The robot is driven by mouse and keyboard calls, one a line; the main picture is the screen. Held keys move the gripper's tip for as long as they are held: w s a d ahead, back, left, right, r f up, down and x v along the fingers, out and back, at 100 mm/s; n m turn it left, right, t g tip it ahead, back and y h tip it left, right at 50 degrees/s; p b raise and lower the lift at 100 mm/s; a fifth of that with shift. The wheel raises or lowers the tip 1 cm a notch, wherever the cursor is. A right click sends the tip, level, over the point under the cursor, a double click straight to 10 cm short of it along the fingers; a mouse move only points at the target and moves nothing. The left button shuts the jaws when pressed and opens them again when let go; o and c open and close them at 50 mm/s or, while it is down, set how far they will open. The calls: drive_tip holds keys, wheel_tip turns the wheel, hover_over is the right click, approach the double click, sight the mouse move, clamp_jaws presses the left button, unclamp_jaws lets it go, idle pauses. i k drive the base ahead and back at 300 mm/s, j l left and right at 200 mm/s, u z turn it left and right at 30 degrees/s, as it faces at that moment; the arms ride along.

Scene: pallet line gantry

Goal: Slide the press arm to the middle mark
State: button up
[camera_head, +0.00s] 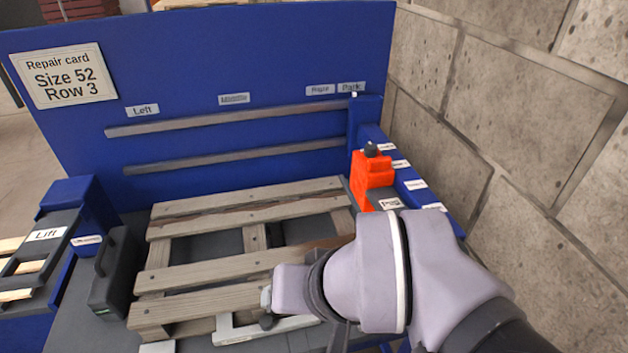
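The press arm (418,191) is a blue beam at the right end of two grey rails (226,120), at the Park label (351,87). An orange block (372,178) with a dark knob (370,150) sits at its left side. The Middle label (234,99) is on the blue back panel, well left of the press arm, between the Left label (142,111) and the Right label (320,90). My arm crosses the lower right, in front of the press arm's near part. My gripper's fingers cannot be made out clearly near the bottom edge.
A wooden pallet (230,262) lies on the bench below the rails. A dark case with a handle (117,275) stands at its left, beside a blue stand labelled Lift (68,192). A block wall (520,110) closes the right side. The rails look clear left of the press arm.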

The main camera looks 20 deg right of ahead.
sight(364, 111)
drive_tip(key=z, duration=1.7)
drive_tip(key=k+l+u, duration=0.3)
drive_tip(key=k+j+u, duration=0.15)
drive_tip(key=j, duration=0.2)
drive_tip(key=j+u, duration=0.1)
drive_tip(key=j, duration=0.3)
drive_tip(key=i, duration=0.45)
